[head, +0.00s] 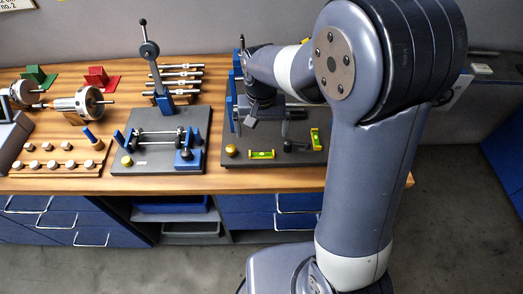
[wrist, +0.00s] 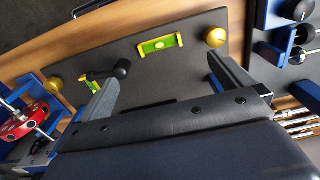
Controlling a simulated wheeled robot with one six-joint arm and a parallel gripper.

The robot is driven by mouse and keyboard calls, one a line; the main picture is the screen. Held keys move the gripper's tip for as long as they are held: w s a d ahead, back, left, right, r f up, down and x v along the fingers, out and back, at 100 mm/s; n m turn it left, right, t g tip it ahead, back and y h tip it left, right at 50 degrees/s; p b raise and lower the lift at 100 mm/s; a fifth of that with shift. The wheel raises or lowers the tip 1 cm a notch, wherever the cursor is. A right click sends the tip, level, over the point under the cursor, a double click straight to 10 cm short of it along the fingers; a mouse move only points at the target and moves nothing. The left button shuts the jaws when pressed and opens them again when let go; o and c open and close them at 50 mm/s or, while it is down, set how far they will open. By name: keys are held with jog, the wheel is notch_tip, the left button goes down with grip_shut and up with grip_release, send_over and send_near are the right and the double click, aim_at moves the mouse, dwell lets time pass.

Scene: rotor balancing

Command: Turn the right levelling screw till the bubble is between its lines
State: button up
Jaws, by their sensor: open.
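The grey base plate (head: 228,160) on the right of the bench carries a yellow-green level (head: 262,154) along its front edge and a second level (head: 315,138) at its right. In the wrist view the front level (wrist: 160,44) shows a pale spot near its middle; its lines are too small to judge. A brass screw (wrist: 215,37) is at the plate's left front corner. The right brass screw (wrist: 53,85) shows in the wrist view; my arm hides it in the head view. My gripper (wrist: 162,72) is open and empty above the plate, apart from both screws.
A black-knobbed lever (wrist: 110,71) stands between the levels. A red rotor disc (wrist: 22,124) is at the wrist view's left edge. Another plate (head: 118,168) with a stand is to the left in the head view. The floor before the bench is clear.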

notch_tip(320, 180, up, 8)
jog(key=p, duration=0.4)
notch_tip(320, 180, down, 10)
jog(key=b, duration=0.6)
jog(key=shift+f+b, duration=0.15)
jog(key=shift+b, duration=0.15)
notch_tip(320, 180, up, 4)
jog(key=p, duration=0.3)
